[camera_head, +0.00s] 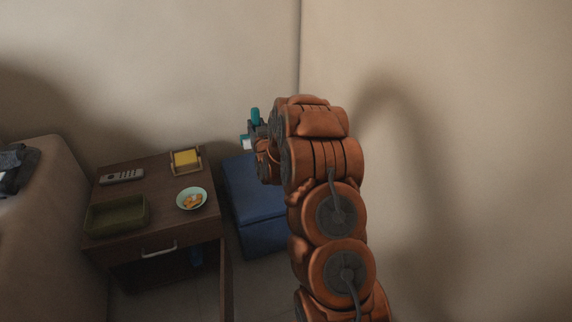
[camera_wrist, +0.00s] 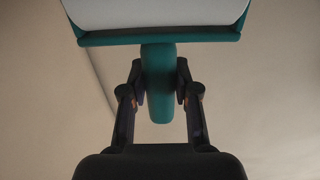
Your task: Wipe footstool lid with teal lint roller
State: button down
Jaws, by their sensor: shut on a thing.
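My gripper (camera_wrist: 160,88) is shut on the handle of the teal lint roller (camera_wrist: 158,52) in the wrist view. The roller's white cylinder and teal frame fill the top of that view. In the head view the lint roller (camera_head: 255,117) shows as a small teal and white shape left of my wrist, and my gripper is mostly hidden behind the arm. The blue footstool (camera_head: 252,190) stands on the floor below, right of the side table. My arm covers its right part. The roller appears raised above the footstool lid, and I see no contact.
A dark wooden side table (camera_head: 150,215) holds a remote (camera_head: 121,177), a green tray (camera_head: 116,215), a bowl with yellowish pieces (camera_head: 191,199) and a yellow block in a holder (camera_head: 186,161). A sofa (camera_head: 40,240) stands at the left. Walls rise close behind and to the right.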

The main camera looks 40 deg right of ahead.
jog(key=s+d+f+h+b, duration=0.1)
jog(key=d+f+b, duration=0.2)
jog(key=f, duration=0.3)
jog(key=s+d+f+m+h+b, duration=0.1)
jog(key=s+d+f+b, duration=0.1)
jog(key=f, duration=0.5)
jog(key=s+d+f+m+g+h+b, duration=0.1)
jog(key=d+f+b, duration=0.3)
jog(key=f, duration=0.3)
jog(key=shift+s+b, duration=0.35)
jog(key=shift+b, duration=0.4)
jog(key=shift+d+f, duration=0.15)
jog(key=shift+f, duration=0.1)
jog(key=d, duration=0.2)
jog(key=s+d+p, duration=0.1)
jog(key=d, duration=0.1)
jog(key=shift+r, duration=0.1)
jog(key=shift+a+p, duration=0.15)
jog(key=shift+p, duration=0.15)
